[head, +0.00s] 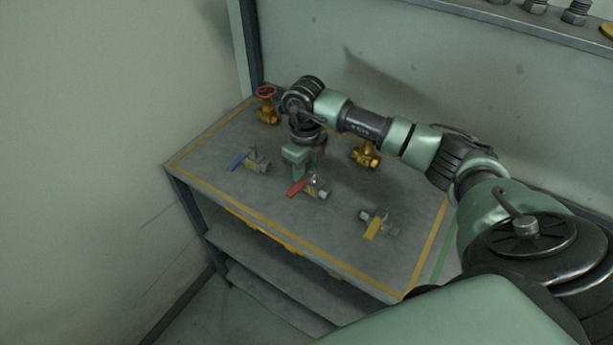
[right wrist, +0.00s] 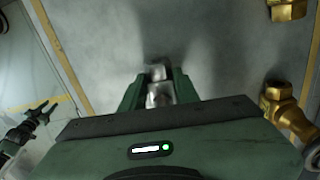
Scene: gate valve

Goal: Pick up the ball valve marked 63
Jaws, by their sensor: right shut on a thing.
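My right gripper (head: 305,172) reaches down to the bench at the valve with the red handle (head: 297,187). In the right wrist view its two fingers (right wrist: 158,90) are shut on a silver metal body (right wrist: 158,72), which looks like this red-handled valve. The valve seems to be at the bench top. A blue-handled valve (head: 238,160) lies to its left and a yellow-handled valve (head: 374,229) to its right. I cannot read the number 63 on any valve. A green and black part (right wrist: 35,122) at the left of the wrist view looks like my left arm's end; its jaws are unclear.
A brass valve with a red wheel (head: 267,112) stands at the back left of the bench (head: 215,152). Another brass valve (head: 366,157) stands behind, partly under my right arm. A wall rises behind the bench. The bench top is clear between the valves.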

